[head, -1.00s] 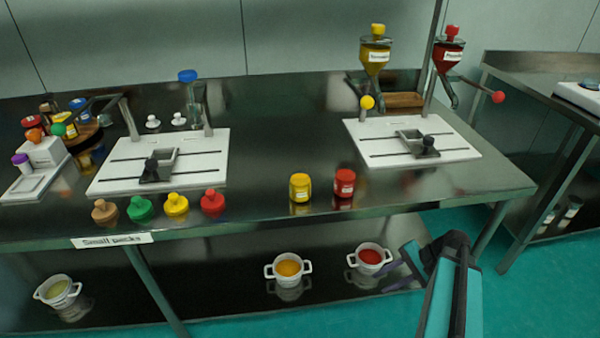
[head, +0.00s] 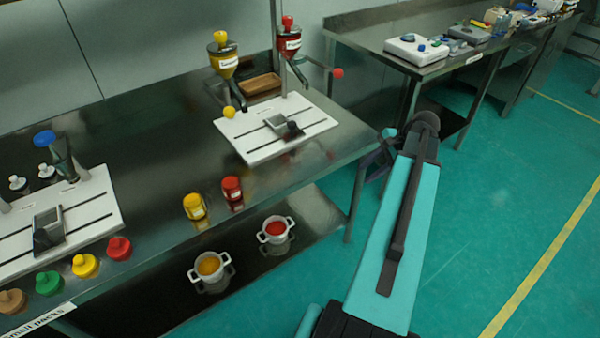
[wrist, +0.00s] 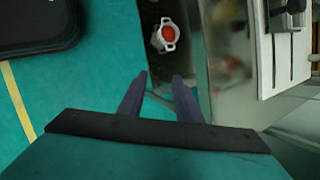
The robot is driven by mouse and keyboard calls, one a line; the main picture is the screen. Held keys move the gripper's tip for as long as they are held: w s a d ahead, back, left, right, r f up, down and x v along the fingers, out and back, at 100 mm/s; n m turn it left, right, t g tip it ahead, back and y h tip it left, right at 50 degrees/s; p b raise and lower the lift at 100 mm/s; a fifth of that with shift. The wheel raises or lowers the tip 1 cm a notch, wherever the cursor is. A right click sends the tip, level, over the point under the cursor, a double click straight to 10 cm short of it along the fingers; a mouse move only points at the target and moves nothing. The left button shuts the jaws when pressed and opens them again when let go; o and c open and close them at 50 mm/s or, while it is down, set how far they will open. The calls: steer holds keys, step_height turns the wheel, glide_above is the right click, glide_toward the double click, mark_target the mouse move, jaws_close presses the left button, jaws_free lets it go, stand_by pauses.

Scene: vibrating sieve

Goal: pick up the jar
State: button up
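Two small labelled jars stand upright near the table's front edge in the head view: a yellow jar (head: 194,207) and, right of it, a red jar (head: 232,190). Which one the task means cannot be told. My gripper (head: 374,162) is off the table's right end, over the floor side and well apart from both jars. In the wrist view my gripper (wrist: 160,78) has its two dark fingers apart with nothing between them. Neither jar can be made out in the wrist view.
White pots of orange (head: 209,266) and red contents (head: 276,230) stand on the lower shelf; the red one also shows in the wrist view (wrist: 166,36). Behind the jars is a white sieve plate (head: 262,148) below two funnels. Coloured knobs (head: 85,265) line the front left.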

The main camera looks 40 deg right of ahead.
steer(key=s+d+r+m+h+p, duration=0.1)
steer(key=s+d+r+m+p, duration=0.2)
steer(key=d+r+m, duration=0.3)
steer(key=s+d+r+m+h+p, duration=0.2)
steer(key=s+d+r+m+p, duration=0.1)
steer(key=s+d+r+m, duration=0.2)
steer(key=shift+d+r+m, duration=1.25)
steer(key=shift+r+m, duration=0.85)
steer(key=shift+r, duration=0.3)
